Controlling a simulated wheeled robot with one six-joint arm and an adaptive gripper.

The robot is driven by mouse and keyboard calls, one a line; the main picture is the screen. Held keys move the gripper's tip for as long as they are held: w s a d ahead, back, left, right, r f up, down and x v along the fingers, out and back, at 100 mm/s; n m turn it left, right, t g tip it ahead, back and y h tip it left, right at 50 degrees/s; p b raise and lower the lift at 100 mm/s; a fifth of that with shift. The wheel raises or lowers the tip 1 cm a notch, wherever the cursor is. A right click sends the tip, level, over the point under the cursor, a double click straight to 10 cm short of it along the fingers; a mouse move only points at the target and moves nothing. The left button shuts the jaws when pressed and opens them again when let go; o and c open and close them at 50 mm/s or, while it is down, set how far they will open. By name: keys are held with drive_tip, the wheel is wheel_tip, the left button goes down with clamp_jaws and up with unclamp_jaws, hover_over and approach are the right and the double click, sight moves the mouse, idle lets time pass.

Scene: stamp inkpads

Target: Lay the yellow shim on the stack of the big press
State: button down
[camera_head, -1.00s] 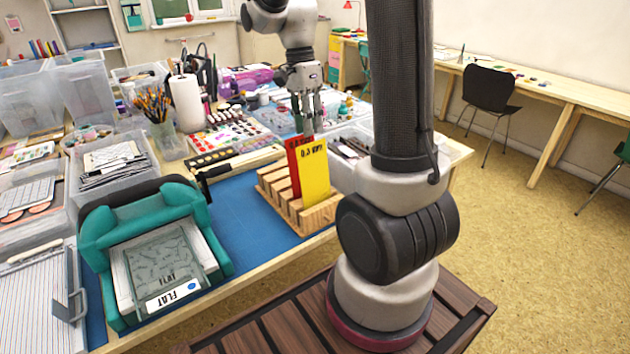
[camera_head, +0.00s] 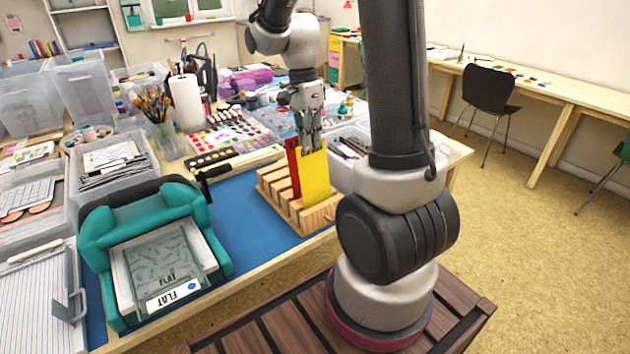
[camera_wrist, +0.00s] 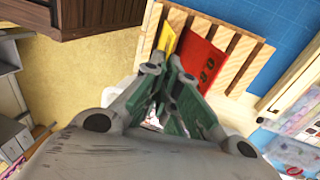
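The yellow shim (camera_head: 315,177) stands upright in a slotted wooden rack (camera_head: 317,221), beside a red shim (camera_head: 293,165). My gripper (camera_head: 311,147) points down at the yellow shim's top edge and covers its label. In the wrist view my fingertips (camera_wrist: 166,68) are close together around or against the yellow shim (camera_wrist: 167,38); whether they pinch it is unclear. The red shim (camera_wrist: 198,62) is just right of them. The teal press (camera_head: 215,238) is at front left, holding a stack with a greyish patterned plate (camera_head: 162,262) and a "FLAT" label on top.
A blue mat (camera_head: 240,220) lies between the press and the rack. A black-handled bar (camera_head: 240,161), a paint set (camera_head: 228,133) and a jar of brushes (camera_head: 165,138) stand behind. Clear bins (camera_head: 108,170) crowd the left. The press's stack is open from above.

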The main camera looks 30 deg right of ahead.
wheel_tip(320, 180, up, 7)
drive_tip(key=w, duration=0.1)
drive_tip(key=shift+w+r, duration=0.2)
idle(0.5)
